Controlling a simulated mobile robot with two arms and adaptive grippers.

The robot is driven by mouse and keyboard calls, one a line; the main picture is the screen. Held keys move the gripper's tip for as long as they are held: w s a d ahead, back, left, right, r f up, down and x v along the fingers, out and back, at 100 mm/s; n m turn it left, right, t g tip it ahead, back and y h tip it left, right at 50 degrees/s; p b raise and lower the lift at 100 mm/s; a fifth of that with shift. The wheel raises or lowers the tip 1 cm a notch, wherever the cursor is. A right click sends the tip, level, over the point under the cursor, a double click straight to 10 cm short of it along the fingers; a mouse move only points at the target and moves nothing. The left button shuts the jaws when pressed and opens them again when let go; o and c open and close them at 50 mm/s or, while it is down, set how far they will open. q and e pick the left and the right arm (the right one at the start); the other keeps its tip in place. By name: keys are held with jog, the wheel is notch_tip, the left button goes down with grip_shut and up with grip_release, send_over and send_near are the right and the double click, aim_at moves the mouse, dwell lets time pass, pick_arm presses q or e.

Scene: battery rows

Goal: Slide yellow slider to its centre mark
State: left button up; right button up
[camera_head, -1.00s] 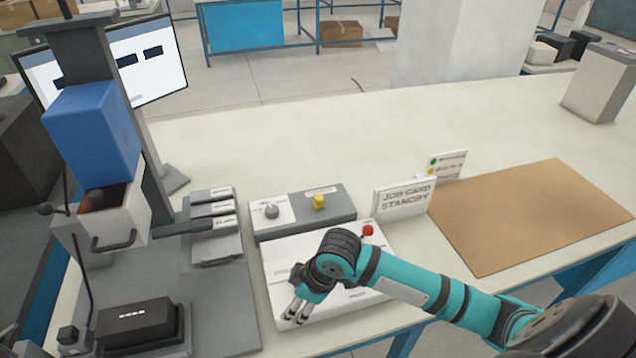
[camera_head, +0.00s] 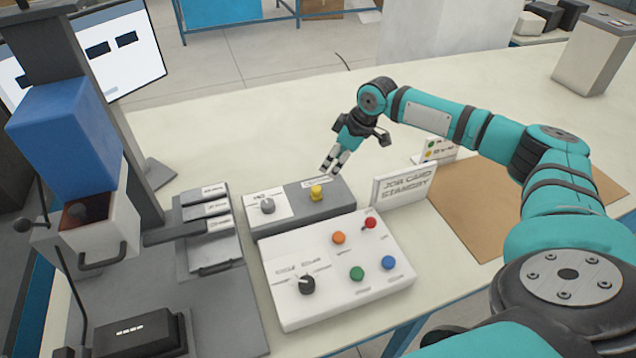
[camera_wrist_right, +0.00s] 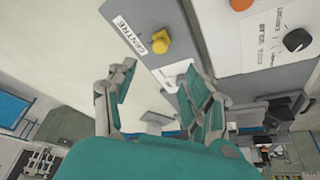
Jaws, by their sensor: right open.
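The yellow slider (camera_head: 317,193) is a small knob on the grey part of a low box (camera_head: 300,219) in the head view. In the right wrist view the yellow slider (camera_wrist_right: 160,42) sits beside a white label reading "CENTRE" (camera_wrist_right: 130,35). My right gripper (camera_head: 332,171) is just behind and above the slider, pointing down toward the box. In the right wrist view its two fingers (camera_wrist_right: 155,88) are apart with nothing between them, and the slider lies beyond their tips. My left gripper is not in view.
A white panel (camera_head: 290,258) with a black knob and several coloured buttons lies in front of the box. A "JOB CARD STANDBY" sign (camera_head: 404,184) stands to the right. A press (camera_head: 100,220) stands on the left. The table behind the box is clear.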

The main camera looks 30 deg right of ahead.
aim_at(317, 188)
jog(key=p+x, duration=0.1)
jog(key=x, duration=1.1)
jog(key=shift+f+p, duration=0.1)
jog(key=shift+p, duration=0.2)
jog(key=shift+s, duration=0.1)
grip_shut()
